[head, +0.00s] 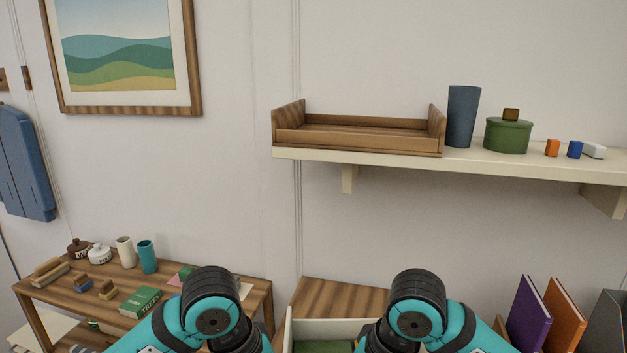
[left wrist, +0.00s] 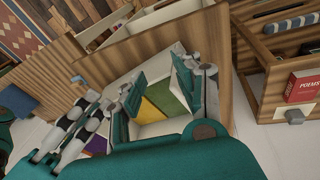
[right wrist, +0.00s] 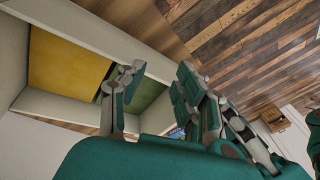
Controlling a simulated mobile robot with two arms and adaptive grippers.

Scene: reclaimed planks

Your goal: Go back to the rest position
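My two arms come in at the bottom of the head view, with the grippers below the picture edge. My left gripper (left wrist: 160,85) shows in the left wrist view with its teal fingers spread apart and nothing between them. My right gripper (right wrist: 157,88) shows in the right wrist view, fingers apart and empty. It is beside a white-walled compartment (right wrist: 68,104) with a yellow panel and a green one. I cannot tell whether any fingers touch the walls.
In the head view, a cream shelf (head: 480,164) carries a wooden tray (head: 358,143), a blue cup (head: 462,117) and a green pot (head: 507,136). A low wooden table (head: 60,301) with jars, cups and a green book stands left. Purple (head: 529,315) and orange books stand right.

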